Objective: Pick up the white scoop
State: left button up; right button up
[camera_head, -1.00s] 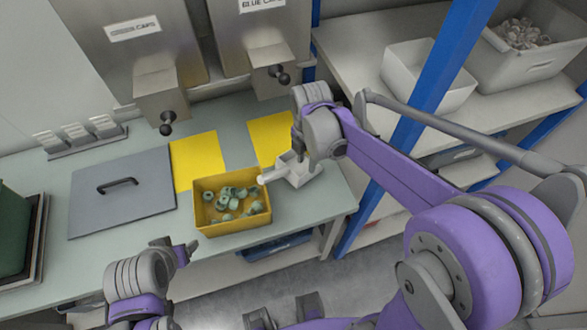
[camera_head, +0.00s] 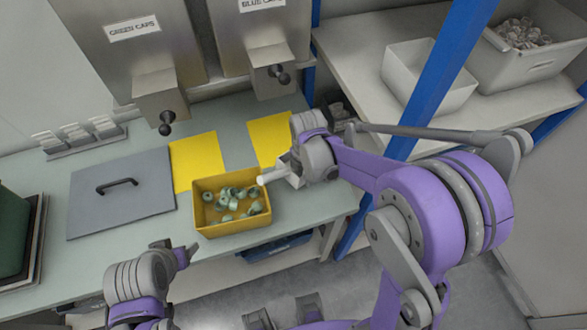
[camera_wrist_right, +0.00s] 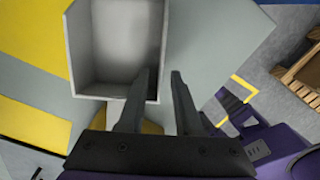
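The white scoop (camera_head: 270,178) lies on the bench just right of the yellow bin, its handle end towards the bin. My right wrist covers much of its tray in the head view. In the right wrist view the scoop's square tray (camera_wrist_right: 115,45) shows empty from above. My right gripper (camera_wrist_right: 160,88) is open there, its fingers straddling one side wall of the tray, one finger over the inside and one outside. Whether they touch it I cannot tell. My left gripper (camera_head: 184,254) is in front of the bench's front edge, away from the scoop; its finger opening is unclear.
The yellow bin (camera_head: 232,227) holds several green caps. Yellow mats (camera_head: 197,160), a grey lid (camera_head: 121,193) and two dispensers (camera_head: 135,50) are on or above the bench. A blue post (camera_head: 430,75) and a shelf with a white tray (camera_head: 425,78) stand right.

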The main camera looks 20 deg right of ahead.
grip_shut()
dwell(1.2)
